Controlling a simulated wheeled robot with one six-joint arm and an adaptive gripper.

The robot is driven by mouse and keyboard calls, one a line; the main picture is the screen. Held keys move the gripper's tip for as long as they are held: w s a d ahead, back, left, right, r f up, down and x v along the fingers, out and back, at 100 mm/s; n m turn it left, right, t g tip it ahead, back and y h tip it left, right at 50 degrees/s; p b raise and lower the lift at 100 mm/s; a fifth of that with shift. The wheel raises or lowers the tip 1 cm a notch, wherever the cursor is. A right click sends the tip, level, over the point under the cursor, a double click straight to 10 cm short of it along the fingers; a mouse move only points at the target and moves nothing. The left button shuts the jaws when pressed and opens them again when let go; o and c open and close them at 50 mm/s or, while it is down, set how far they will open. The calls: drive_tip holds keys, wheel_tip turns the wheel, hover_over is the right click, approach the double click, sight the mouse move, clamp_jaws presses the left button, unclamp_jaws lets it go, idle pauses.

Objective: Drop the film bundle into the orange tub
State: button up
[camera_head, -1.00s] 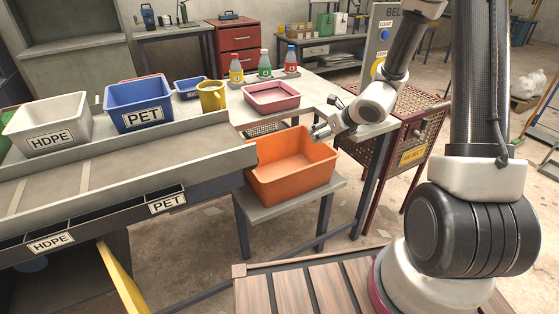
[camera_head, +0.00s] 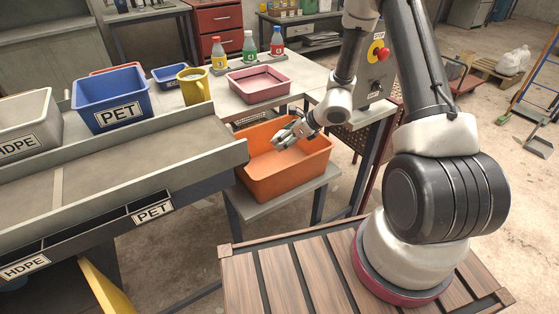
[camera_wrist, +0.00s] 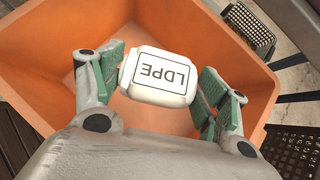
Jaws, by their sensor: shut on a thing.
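The film bundle (camera_wrist: 160,76) is a small white rounded block with an LDPE label. In the wrist view it sits between the green-padded fingers of my gripper (camera_wrist: 168,84), which is shut on it. The orange tub (camera_head: 285,182) stands on a low grey shelf, right of the conveyor. In the head view my gripper (camera_head: 285,139) is above the tub's opening, near its back part. The wrist view shows the tub's orange wall (camera_wrist: 55,65) around and below the bundle. In the head view the bundle is hard to tell from the fingers.
A pink tray (camera_head: 258,86), a yellow mug (camera_head: 194,86) and several bottles (camera_head: 248,48) stand on the table behind the tub. The blue PET bin (camera_head: 112,98) and the HDPE bin (camera_head: 28,122) are at left. The conveyor's edge (camera_head: 225,157) is close left of the tub.

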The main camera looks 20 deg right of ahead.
drive_tip(key=o, duration=0.9)
drive_tip(key=shift+d+r, duration=0.1)
drive_tip(key=v, duration=1.1)
drive_tip(key=shift+s+d+r, duration=0.15)
drive_tip(key=shift+s+r, duration=0.1)
drive_tip(key=shift+r, duration=0.05)
